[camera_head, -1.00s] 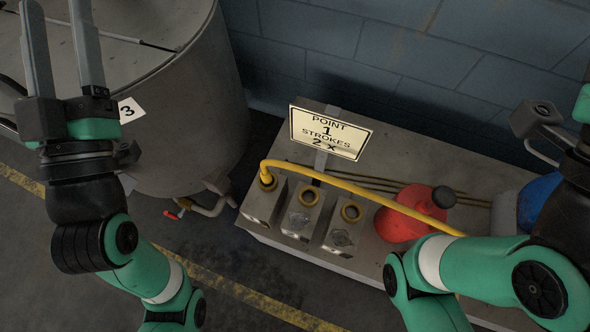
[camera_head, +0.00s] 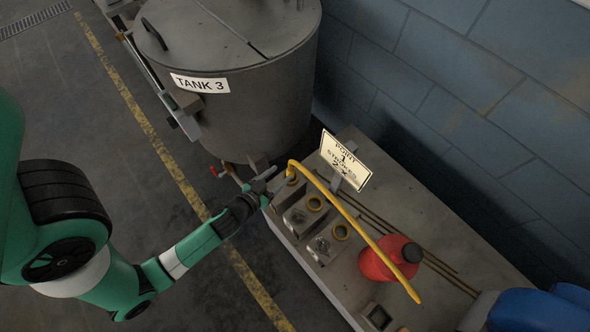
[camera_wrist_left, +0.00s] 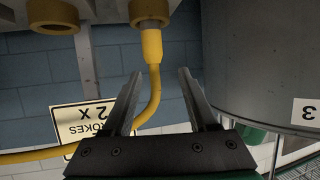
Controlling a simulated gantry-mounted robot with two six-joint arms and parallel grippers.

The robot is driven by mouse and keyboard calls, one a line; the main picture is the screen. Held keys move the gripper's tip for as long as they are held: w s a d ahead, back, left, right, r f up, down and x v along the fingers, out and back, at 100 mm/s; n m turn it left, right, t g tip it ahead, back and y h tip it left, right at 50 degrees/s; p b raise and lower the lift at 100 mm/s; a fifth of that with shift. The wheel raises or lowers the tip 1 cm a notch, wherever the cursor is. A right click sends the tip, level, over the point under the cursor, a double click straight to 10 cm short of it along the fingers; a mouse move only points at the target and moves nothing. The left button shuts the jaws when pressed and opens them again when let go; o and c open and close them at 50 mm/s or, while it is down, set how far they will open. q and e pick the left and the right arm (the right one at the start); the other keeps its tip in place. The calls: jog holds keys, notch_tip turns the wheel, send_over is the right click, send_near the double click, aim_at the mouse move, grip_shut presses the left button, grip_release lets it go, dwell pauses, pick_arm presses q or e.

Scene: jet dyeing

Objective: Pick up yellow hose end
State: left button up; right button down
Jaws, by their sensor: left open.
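The yellow hose (camera_head: 375,243) arches over a concrete bench. Its end (camera_head: 292,171) sits at the first of a row of metal blocks with yellow rings. My left gripper (camera_head: 273,182) is open beside that block, close to the hose end. In the left wrist view, the hose end (camera_wrist_left: 152,46) sits at a metal fitting, and the hose bends away below it. The open fingers (camera_wrist_left: 158,78) lie on either side of the hose in that picture, with nothing gripped. I cannot tell how far the hose is from the fingertips. My right gripper is out of view.
Tank 3 (camera_head: 235,95) stands just behind the blocks. A sign (camera_head: 345,160) rises close to the hose. A red container (camera_head: 388,258) and blue objects (camera_head: 540,310) are farther along the bench. Open floor (camera_head: 110,130) lies to the left.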

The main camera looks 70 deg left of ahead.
aim_at(288, 169)
pick_arm(q)
jog(key=x, duration=0.3)
jog(key=shift+w+a, duration=0.1)
jog(key=shift+w, duration=0.2)
jog(key=shift+w+f, duration=0.25)
jog(key=shift+f, duration=0.05)
jog(key=b+x, duration=0.1)
jog(key=x, duration=0.3)
jog(key=shift+w, duration=0.45)
grip_shut()
